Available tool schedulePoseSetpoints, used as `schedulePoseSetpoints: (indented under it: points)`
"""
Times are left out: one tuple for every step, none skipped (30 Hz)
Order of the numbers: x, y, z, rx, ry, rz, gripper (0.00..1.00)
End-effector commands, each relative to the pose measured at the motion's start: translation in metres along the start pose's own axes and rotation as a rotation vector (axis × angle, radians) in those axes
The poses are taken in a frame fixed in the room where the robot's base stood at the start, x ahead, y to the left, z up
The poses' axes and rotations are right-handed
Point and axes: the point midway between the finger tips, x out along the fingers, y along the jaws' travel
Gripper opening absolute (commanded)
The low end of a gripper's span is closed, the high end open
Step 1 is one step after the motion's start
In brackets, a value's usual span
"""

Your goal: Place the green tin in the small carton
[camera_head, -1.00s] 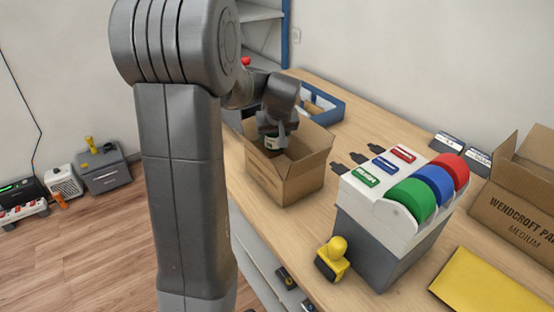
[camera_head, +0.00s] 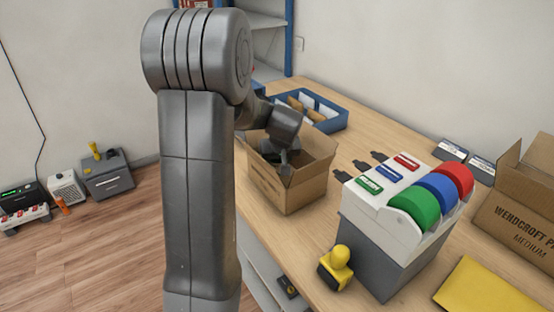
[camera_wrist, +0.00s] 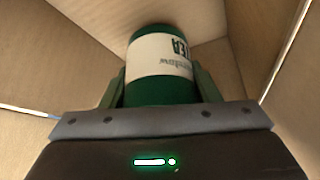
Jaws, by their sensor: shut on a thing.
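The small carton (camera_head: 290,190) stands open on the counter, left of the tape dispenser. My gripper (camera_head: 285,158) reaches down into it from above, and its fingertips are hidden behind the carton's walls in the head view. In the wrist view my gripper (camera_wrist: 160,92) is shut on the green tin (camera_wrist: 160,65), which has a white label reading "TEA". The tin is inside the carton, with cardboard walls (camera_wrist: 75,60) around it. I cannot tell whether the tin touches the carton's floor.
A tape dispenser (camera_head: 385,235) with green, blue and red rolls stands to the right. A yellow-handled stamp (camera_head: 337,266), a medium carton (camera_head: 520,215) and a yellow envelope (camera_head: 485,292) are near it. A blue tray (camera_head: 318,112) lies behind the small carton.

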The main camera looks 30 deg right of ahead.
Motion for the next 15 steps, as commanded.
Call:
schedulePoseSetpoints:
  points:
    - [0.0024, 0.0001, 0.0011, 0.000, 0.001, 0.000, 0.30]
    - [0.0031, 0.0001, 0.0015, 0.000, 0.001, 0.000, 0.30]
    - [0.0040, 0.0001, 0.0020, 0.000, 0.001, 0.000, 0.30]
    - [0.0046, 0.0001, 0.0024, 0.000, 0.001, 0.000, 0.30]
    - [0.0053, 0.0001, 0.0028, 0.000, 0.001, 0.000, 0.30]
    - [0.0057, 0.0001, 0.0030, 0.000, 0.001, 0.000, 0.30]
    - [0.0053, 0.0001, 0.0028, 0.000, 0.001, 0.000, 0.30]
    - [0.0047, 0.0001, 0.0024, 0.000, 0.001, 0.000, 0.30]
    - [0.0046, 0.0000, 0.0026, 0.000, 0.000, 0.000, 0.57]
    - [0.0046, 0.0000, 0.0026, 0.000, 0.000, 0.000, 0.63]
    - [0.0046, 0.0000, 0.0026, 0.000, 0.000, 0.000, 0.69]
    - [0.0046, 0.0000, 0.0026, 0.000, 0.000, 0.000, 0.77]
    - [0.0046, 0.0000, 0.0025, 0.000, 0.000, 0.000, 0.77]
    - [0.0046, 0.0000, 0.0026, 0.000, 0.000, 0.000, 0.77]
    - [0.0046, 0.0000, 0.0026, 0.000, 0.000, 0.000, 0.77]
